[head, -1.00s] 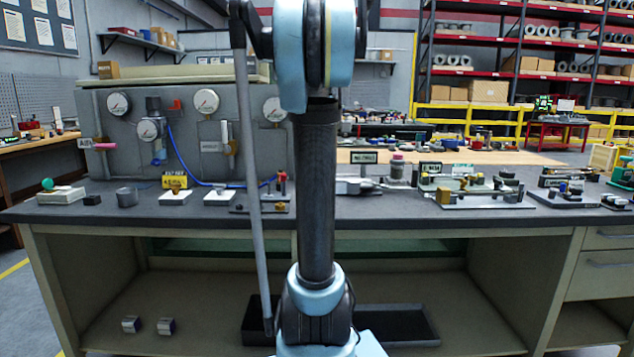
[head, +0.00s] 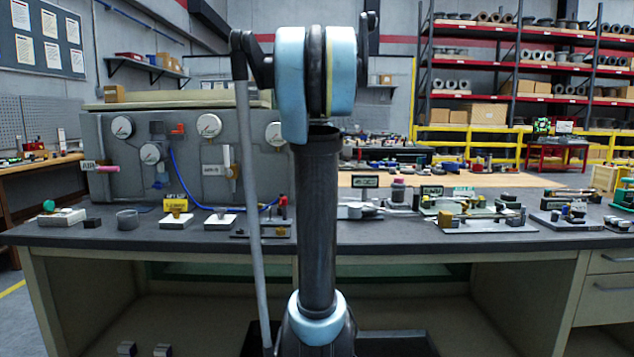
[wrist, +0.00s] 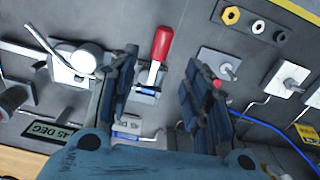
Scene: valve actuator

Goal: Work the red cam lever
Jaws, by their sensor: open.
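The red lever (wrist: 161,43) shows in the wrist view as a glossy red handle on a small silver fixture (wrist: 149,78), at top centre. My gripper (wrist: 158,72) is open, with its two dark fingers apart. In the picture the lever lies between the fingertips, nearer the left finger. I see no contact, and the height between them is hard to judge. In the head view my own arm column covers this part of the bench, and the gripper is out of sight there.
In the wrist view, a silver round fixture (wrist: 86,60) with a bar handle stands close left. A plate with coloured rings (wrist: 257,24) and a white block (wrist: 283,81) lie right. A blue hose (wrist: 270,124) runs lower right. A gauge panel (head: 100,185) backs the bench (head: 480,240).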

